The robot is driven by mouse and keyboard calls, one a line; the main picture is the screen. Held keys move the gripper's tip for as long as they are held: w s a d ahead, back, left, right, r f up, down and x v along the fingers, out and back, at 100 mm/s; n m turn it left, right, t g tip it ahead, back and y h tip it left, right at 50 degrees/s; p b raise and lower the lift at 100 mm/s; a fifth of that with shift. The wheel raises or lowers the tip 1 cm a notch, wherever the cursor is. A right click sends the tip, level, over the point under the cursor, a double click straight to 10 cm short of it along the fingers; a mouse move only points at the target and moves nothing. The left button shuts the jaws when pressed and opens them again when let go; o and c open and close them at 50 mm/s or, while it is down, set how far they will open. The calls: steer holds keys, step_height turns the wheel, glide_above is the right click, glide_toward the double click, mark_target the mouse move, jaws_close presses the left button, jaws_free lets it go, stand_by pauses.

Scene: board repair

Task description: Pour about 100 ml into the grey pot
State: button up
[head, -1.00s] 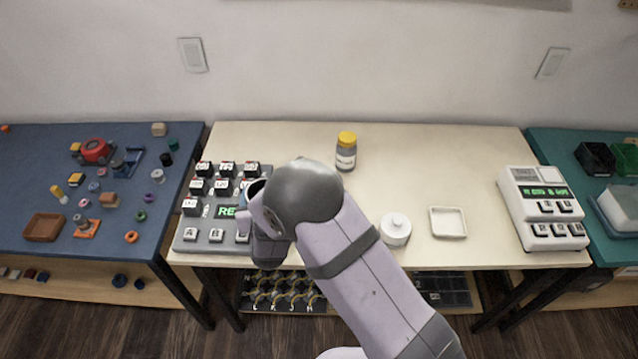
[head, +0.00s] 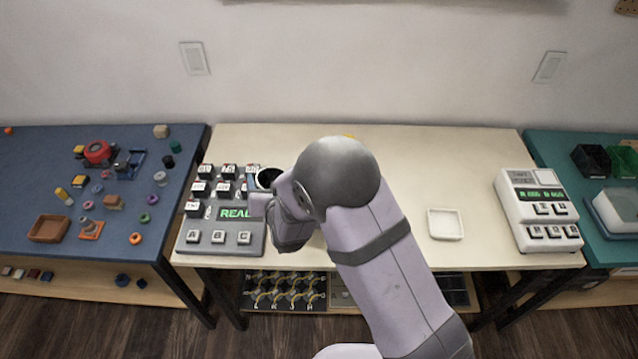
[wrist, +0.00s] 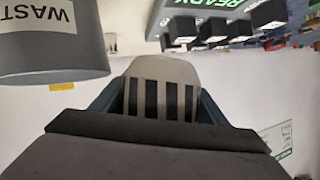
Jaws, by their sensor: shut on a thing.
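A grey pot labelled "WAST…" (wrist: 45,55) fills the upper left of the wrist view, beside the held thing and apart from it. A dark round opening with a grey rim (head: 268,178), probably the same pot, shows in the head view beside the button panel. My gripper (wrist: 160,100) is shut on a pale, rounded thing with dark stripes (wrist: 165,70). Its contents and most of its body are hidden. In the head view my arm covers the fingers and the held thing. Any liquid level is not visible.
The button panel (head: 205,238) lies left on the cream table, its display lit green. A white square tray (head: 445,224) and a white keypad device (head: 540,215) stand to the right. The table's back right is clear.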

mark_target(274, 170)
steer(key=shift+m+y, duration=0.6)
steer(key=shift+m, duration=0.3)
steer(key=r, duration=0.1)
steer(key=d+r+p, duration=0.1)
steer(key=r+p, duration=0.1)
steer(key=shift+w+d+r, duration=0.3)
steer(key=shift+w+r, duration=0.05)
steer(key=shift+d, duration=0.2)
steer(key=shift+w+d+r+m+y+p, duration=0.2)
steer(key=shift+d+r+m+y+p, duration=0.2)
steer(key=shift+m+y, duration=0.1)
steer(key=shift+f+m+g, duration=0.25)
steer(key=shift+m+g, duration=0.05)
steer(key=shift+s+d+f+m+y, duration=0.15)
steer(key=shift+s+d+m+y, duration=0.2)
steer(key=shift+d+y, duration=0.15)
steer(key=shift+d+r+m+y+p, duration=0.3)
steer(key=shift+r+m+y, duration=0.15)
steer(key=shift+m, duration=0.1)
steer(key=shift+w+f+m, duration=0.1)
steer(key=shift+f+m, duration=0.05)
steer(key=shift+m, duration=0.15)
stand_by(0.5)
